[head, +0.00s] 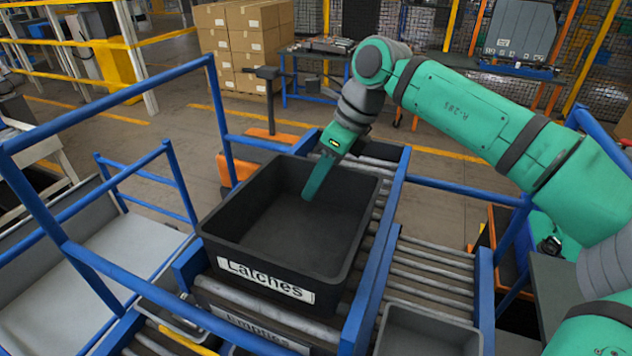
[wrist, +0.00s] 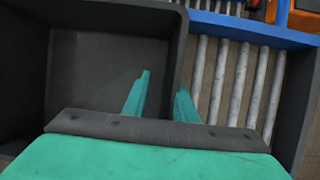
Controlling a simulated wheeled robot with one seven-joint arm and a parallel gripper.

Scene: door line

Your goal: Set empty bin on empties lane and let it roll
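The black bin (head: 350,250) with a white "Latches" label is empty and upright over the middle roller lane. That lane (head: 262,327) carries an "Empties" sign at its near end. I cannot tell whether the bin's base touches the rollers. My gripper (head: 307,196) reaches down at the bin's far wall, one finger inside; the other finger is hidden in the head view. In the wrist view my gripper (wrist: 162,95) has its fingers on either side of the bin's wall (wrist: 178,55), close together, with the dark wall filling the gap.
Blue rails (head: 375,265) flank the lane. Another roller lane (head: 435,275) with a grey bin (head: 425,335) lies to the right. Blue guard frames (head: 140,85) stand on the left. Stacked cartons (head: 245,45) and a blue table (head: 310,75) are behind.

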